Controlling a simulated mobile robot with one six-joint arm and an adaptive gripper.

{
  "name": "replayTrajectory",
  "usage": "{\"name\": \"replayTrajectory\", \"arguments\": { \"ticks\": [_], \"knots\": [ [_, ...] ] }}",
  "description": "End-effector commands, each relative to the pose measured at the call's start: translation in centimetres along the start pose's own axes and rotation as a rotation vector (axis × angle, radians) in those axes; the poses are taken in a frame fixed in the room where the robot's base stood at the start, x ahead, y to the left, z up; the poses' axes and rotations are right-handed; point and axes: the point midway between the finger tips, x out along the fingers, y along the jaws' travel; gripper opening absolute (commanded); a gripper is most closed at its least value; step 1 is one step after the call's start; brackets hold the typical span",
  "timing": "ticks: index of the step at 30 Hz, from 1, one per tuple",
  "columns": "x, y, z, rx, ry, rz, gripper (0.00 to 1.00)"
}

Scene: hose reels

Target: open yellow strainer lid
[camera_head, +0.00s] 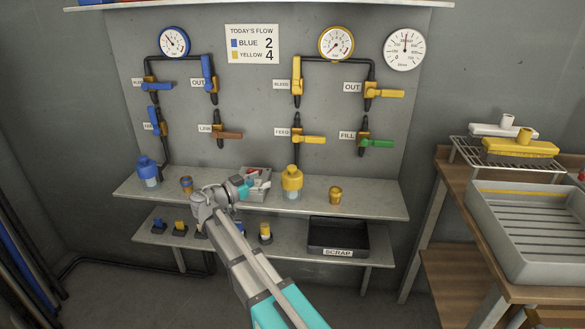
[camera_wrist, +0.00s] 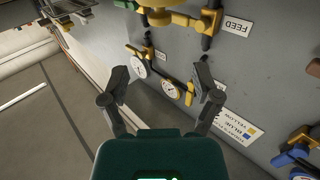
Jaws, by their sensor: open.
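The yellow strainer (camera_head: 292,182) stands upright on the upper shelf, with a yellow lid on a clear bowl. My gripper (camera_head: 243,188) is to its left at about lid height, apart from it, in front of a small grey bin; its fingers are hard to make out there. In the wrist view my gripper (camera_wrist: 161,75) has its two dark fingers spread wide with nothing between them. A round yellow part (camera_wrist: 160,15) shows at that view's top edge, cut off; I cannot tell if it is the strainer lid.
A blue-capped strainer (camera_head: 148,171) and a small blue-and-yellow fitting (camera_head: 186,184) stand left on the shelf. A yellow cup-like part (camera_head: 335,195) stands right of the yellow strainer. The feed valve (camera_head: 308,138) is above. A black scrap tray (camera_head: 338,236) is below.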

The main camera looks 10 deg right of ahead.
Motion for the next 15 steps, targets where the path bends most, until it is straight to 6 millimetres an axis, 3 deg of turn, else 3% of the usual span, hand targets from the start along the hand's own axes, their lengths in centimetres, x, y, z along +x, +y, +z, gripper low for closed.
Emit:
{"name": "replayTrajectory", "arguments": {
  "ticks": [15],
  "knots": [
    [7.4,0.0,0.0,0.0,0.0,0.003,0.8]
  ]
}}
